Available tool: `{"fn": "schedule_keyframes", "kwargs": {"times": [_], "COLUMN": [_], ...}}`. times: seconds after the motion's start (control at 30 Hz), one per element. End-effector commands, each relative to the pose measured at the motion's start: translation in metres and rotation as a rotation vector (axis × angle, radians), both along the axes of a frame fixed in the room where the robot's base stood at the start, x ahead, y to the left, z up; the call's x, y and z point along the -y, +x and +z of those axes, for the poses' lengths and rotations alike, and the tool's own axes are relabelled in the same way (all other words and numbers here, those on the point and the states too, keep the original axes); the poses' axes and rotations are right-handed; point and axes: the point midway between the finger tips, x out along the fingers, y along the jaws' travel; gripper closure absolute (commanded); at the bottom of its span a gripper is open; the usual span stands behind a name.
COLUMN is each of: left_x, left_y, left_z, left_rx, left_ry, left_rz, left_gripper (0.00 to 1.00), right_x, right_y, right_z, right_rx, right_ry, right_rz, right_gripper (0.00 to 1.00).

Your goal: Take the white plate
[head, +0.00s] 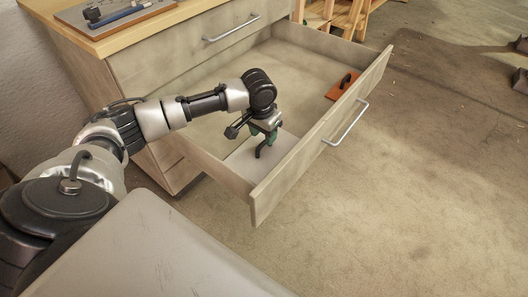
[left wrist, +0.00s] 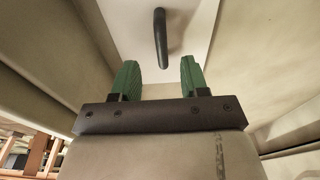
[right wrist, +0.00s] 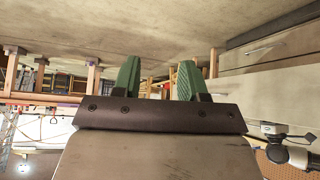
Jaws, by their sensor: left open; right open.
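The white plate (head: 240,162) lies flat in the near left part of the open drawer. A dark upright handle stands on it, and the plate also shows in the left wrist view (left wrist: 192,38). My left gripper (head: 266,136) is over the plate, pointing down, partly hiding it and the handle. In the left wrist view my left gripper (left wrist: 157,72) has its green fingers apart with nothing between them; the handle is just beyond the fingertips, roughly in line with the gap. My right gripper (right wrist: 157,76) is open and empty, outside the head view.
The open drawer (head: 325,132) has raised walls around the plate and a metal pull on its front. An orange plate (head: 335,93) with a black handle lies at its far right end. The cabinet top (head: 92,40) carries a tray of tools.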

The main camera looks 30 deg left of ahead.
Motion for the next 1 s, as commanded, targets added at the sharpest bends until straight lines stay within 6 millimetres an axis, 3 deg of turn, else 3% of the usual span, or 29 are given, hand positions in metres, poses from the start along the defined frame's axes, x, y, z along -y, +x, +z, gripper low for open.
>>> {"fn": "schedule_keyframes", "kwargs": {"times": [0.17,0.43,0.6,0.9,1.0], "left_x": [-0.001,-0.002,-0.002,-0.002,-0.002], "left_y": [0.001,0.004,0.005,0.005,0.005], "left_z": [-0.015,-0.040,-0.049,-0.050,-0.050], "left_rx": [0.000,-0.001,0.000,0.001,0.000], "left_ry": [0.000,0.000,0.001,0.001,0.001], "left_rz": [0.000,-0.001,-0.001,-0.001,-0.001], "left_gripper": [0.55,0.55,0.55,0.55,0.71], "right_x": [-0.008,-0.023,-0.027,-0.028,-0.028], "right_y": [0.022,0.054,0.063,0.064,0.064], "right_z": [0.008,0.038,0.052,0.055,0.055], "right_rx": [0.156,0.459,0.567,0.587,0.586], "right_ry": [0.034,0.104,0.129,0.133,0.133], "right_rz": [0.012,0.034,0.040,0.041,0.041], "right_gripper": [0.57,0.57,0.57,0.57,0.57]}}
